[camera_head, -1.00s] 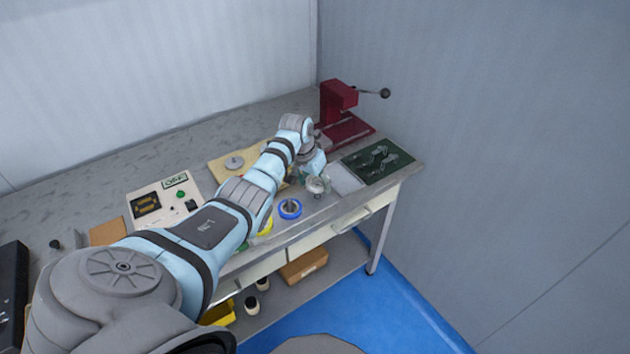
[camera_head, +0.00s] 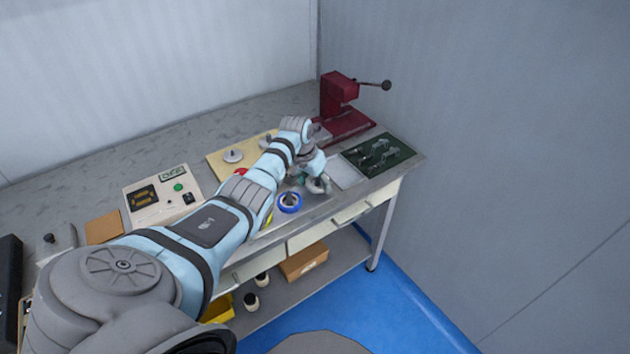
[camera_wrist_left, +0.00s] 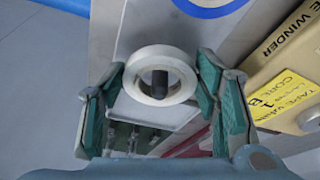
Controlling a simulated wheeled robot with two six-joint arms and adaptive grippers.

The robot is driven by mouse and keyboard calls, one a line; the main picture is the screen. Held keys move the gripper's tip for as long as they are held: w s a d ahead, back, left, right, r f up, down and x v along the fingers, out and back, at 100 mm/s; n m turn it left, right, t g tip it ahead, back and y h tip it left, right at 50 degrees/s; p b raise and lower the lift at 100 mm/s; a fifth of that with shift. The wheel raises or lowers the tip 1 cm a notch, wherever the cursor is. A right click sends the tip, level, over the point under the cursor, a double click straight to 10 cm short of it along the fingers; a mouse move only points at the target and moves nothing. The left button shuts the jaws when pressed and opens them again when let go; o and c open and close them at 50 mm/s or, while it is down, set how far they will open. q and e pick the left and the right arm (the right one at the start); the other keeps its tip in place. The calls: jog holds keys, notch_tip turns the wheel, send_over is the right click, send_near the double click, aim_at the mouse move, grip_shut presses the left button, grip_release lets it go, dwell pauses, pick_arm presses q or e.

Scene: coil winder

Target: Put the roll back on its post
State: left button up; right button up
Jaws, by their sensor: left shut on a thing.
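My left gripper (camera_head: 317,184) is over the front part of the bench, just right of a blue ring-shaped roll (camera_head: 290,203). In the left wrist view the gripper (camera_wrist_left: 160,76) is shut on a white roll (camera_wrist_left: 160,54), one green-padded finger at each side. A dark post (camera_wrist_left: 160,84) shows in the roll's hole; I cannot tell whether it passes through or lies below. The blue roll also shows partly at the top of the wrist view (camera_wrist_left: 212,10). In the head view the white roll is mostly hidden by the gripper. My right gripper is out of view.
A red press (camera_head: 340,88) with a lever stands at the back right. A green mat (camera_head: 380,155) with tools lies right of the gripper. A control box (camera_head: 160,195) and a tan winder plate (camera_head: 222,160) are to the left. The wall is at the right.

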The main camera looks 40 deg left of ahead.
pick_arm(q)
jog(key=shift+f+b, duration=0.5)
jog(key=shift+f, duration=0.2)
jog(key=o, duration=1.6)
jog(key=shift+c, duration=0.2)
jog(key=v, duration=1.2)
jog(key=shift+f, duration=0.1)
